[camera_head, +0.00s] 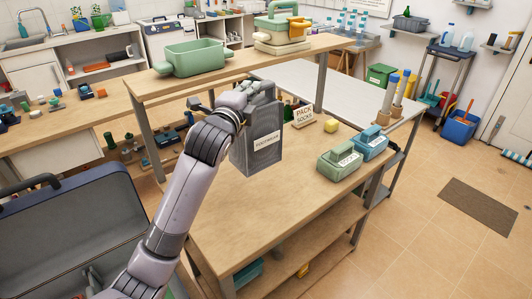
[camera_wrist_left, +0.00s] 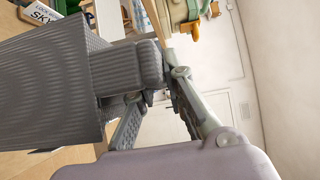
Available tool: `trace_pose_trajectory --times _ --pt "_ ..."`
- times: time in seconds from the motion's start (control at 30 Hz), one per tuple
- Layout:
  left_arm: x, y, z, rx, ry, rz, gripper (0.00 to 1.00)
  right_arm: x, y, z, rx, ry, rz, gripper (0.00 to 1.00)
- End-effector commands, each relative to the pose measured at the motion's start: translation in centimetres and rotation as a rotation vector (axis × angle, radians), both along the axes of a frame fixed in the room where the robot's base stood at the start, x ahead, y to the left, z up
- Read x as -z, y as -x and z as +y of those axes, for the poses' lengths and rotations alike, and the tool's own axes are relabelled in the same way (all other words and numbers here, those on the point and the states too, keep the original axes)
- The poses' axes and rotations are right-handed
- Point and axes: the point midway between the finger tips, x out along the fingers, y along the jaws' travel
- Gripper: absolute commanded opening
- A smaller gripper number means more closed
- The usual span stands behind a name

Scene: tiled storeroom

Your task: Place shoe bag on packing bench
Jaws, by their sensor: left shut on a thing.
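The shoe bag (camera_head: 258,140) is a dark grey upright bag with a pale label on its front. My left gripper (camera_head: 262,92) is shut on its top part. In the left wrist view the bag (camera_wrist_left: 50,95) fills the left side as ribbed grey material, with its narrower top between the fingers (camera_wrist_left: 160,78). The wooden packing bench (camera_head: 270,210) lies below and around the bag. The bag's bottom overlaps the bench top in the picture; I cannot tell whether it touches. My right gripper is not in view.
A sign reading "PACK SOCKS" (camera_head: 304,115), a yellow block (camera_head: 330,126), a green box (camera_head: 338,165) and a blue box (camera_head: 370,146) stand on the bench. An upper shelf (camera_head: 215,80) carries a green bin (camera_head: 192,58). The bench's front part is clear.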

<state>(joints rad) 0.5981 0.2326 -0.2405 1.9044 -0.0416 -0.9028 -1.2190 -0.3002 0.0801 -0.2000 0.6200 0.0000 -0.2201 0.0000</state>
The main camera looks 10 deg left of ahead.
Motion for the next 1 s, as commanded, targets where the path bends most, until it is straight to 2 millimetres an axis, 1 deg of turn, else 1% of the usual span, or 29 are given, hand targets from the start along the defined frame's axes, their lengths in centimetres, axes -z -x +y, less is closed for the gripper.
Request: trace_pose_trajectory --times 0.03,0.1,0.3,0.4,0.5,0.67,0.83,0.9,1.0 --pt "1.6 0.0 0.0 0.0 0.002 0.005 0.0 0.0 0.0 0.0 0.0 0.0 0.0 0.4" --pt "3.4 0.0 0.0 0.0 0.002 0.003 0.0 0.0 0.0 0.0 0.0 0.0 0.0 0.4" --pt "8.5 0.1 0.0 -0.001 0.003 0.002 0.0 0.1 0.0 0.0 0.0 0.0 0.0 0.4" --pt "10.5 0.0 0.0 0.0 0.002 -0.001 0.0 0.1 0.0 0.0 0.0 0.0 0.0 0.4" --pt "11.8 0.0 0.0 -0.001 0.001 -0.003 0.0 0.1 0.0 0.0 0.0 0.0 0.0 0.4" --pt "12.9 0.0 0.0 0.0 0.0 -0.003 0.0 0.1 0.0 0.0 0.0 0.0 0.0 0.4" --pt "15.5 0.0 0.0 -0.001 0.002 0.0 0.0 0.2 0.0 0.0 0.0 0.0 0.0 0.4" --pt "16.2 0.0 0.0 -0.001 0.001 -0.003 0.0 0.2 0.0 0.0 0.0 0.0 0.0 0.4" --pt "16.7 0.0 0.0 0.0 0.0 -0.005 0.0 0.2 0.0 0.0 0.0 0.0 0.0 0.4"
